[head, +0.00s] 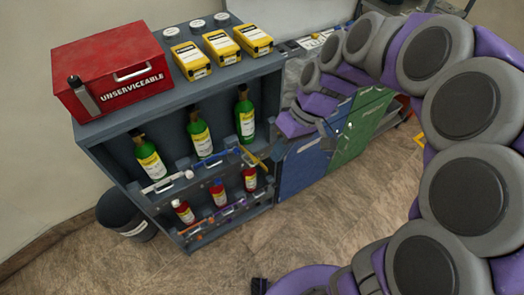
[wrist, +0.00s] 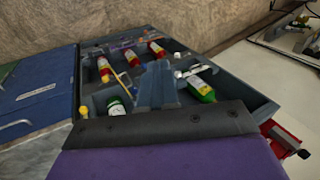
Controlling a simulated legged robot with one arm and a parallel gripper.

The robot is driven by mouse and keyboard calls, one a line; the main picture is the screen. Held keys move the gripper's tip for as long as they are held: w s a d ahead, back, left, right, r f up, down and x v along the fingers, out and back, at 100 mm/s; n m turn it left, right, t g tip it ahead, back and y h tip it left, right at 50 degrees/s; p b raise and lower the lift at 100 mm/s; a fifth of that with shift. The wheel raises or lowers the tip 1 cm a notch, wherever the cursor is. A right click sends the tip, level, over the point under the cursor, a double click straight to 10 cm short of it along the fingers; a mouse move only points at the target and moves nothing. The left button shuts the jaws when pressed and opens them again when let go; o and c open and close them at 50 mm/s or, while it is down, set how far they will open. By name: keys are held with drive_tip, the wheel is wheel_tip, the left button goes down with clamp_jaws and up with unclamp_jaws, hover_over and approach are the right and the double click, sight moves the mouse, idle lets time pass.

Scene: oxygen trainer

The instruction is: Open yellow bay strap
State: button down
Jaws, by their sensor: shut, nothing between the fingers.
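The yellow strap (head: 253,159) sits at the right-hand upper bay of the grey rack, low in front of a green bottle (head: 245,116). It stands at a slant in the head view. In the wrist view the yellow strap (wrist: 122,83) shows as a thin slanted bar near a green bottle (wrist: 115,107). My gripper (head: 297,122) is shut and empty, just right of the rack and apart from the strap in the head view. Its dark and purple body (wrist: 155,135) fills the lower wrist view; the fingertips are not clear there.
A blue strap (head: 222,158) and a white strap (head: 168,182) cross the neighbouring bays. Several red bottles (head: 219,193) stand below. A red box (head: 112,68) and yellow cases (head: 222,46) sit on top. Blue and green panels (head: 305,165) stand right of the rack.

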sight(255, 159)
drive_tip(key=w+d+f+n+t+y+p, duration=0.1)
drive_tip(key=w+d+f+n+y+p, duration=0.2)
drive_tip(key=w+f, duration=1.65)
drive_tip(key=s+a+r+b+x, duration=0.1)
drive_tip(key=b+x, duration=0.2)
drive_tip(key=x, duration=0.7)
drive_tip(key=shift+a+r, duration=0.2)
drive_tip(key=shift+a, duration=0.2)
drive_tip(key=shift+m+t+b, duration=0.3)
drive_tip(key=shift+b, duration=0.1)
drive_tip(key=shift+s+a+m+t+b, duration=0.45)
drive_tip(key=shift+s+m+t+b, duration=0.1)
drive_tip(key=shift+s+m, duration=0.2)
drive_tip(key=shift+w, duration=0.15)
